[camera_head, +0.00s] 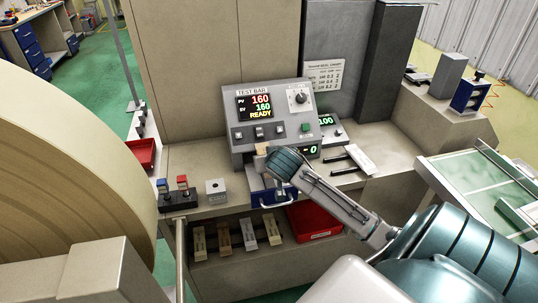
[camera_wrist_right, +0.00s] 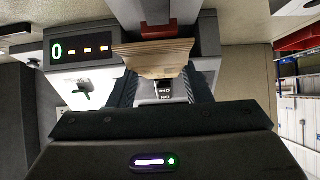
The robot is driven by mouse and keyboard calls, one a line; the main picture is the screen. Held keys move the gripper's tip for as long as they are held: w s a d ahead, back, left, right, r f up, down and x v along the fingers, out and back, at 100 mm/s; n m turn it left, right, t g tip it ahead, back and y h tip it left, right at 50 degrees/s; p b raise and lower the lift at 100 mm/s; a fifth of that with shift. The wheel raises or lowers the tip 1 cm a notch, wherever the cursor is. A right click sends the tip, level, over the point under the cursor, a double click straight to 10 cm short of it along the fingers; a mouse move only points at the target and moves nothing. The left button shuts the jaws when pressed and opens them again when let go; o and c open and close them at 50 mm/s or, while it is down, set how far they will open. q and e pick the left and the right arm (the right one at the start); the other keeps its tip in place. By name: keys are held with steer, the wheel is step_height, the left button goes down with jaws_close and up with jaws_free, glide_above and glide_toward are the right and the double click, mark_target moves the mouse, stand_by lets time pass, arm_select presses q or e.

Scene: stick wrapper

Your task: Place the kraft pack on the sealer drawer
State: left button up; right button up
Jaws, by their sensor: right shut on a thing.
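My right gripper (camera_head: 265,158) reaches in from the right to the front of the sealer (camera_head: 270,112). It is shut on the tan kraft pack (camera_head: 261,149), mostly hidden in the head view. In the right wrist view the kraft pack (camera_wrist_right: 154,58) sits between the two fingers of the right gripper (camera_wrist_right: 165,85), close to a grey part of the machine. The blue sealer drawer (camera_head: 262,196) with a pale handle is below the gripper. Whether the pack touches the drawer is hidden. My left gripper is not in view.
The sealer display reads 160 and READY. A button box (camera_head: 177,195) and a small grey box (camera_head: 215,190) stand left on the bench. A white-and-black tool (camera_head: 354,160) lies right. Several labelled sticks (camera_head: 223,238) and a red tray (camera_head: 314,221) are on the lower shelf.

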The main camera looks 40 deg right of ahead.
mark_target(269, 181)
step_height(269, 181, down, 6)
steer(key=shift+f+p, duration=0.2)
steer(key=shift+p, duration=0.15)
steer(key=shift+c, duration=0.7)
steer(key=o, duration=1.1)
steer(key=shift+r, duration=0.1)
steer(key=b+v, duration=0.1)
steer(key=v, duration=1.1)
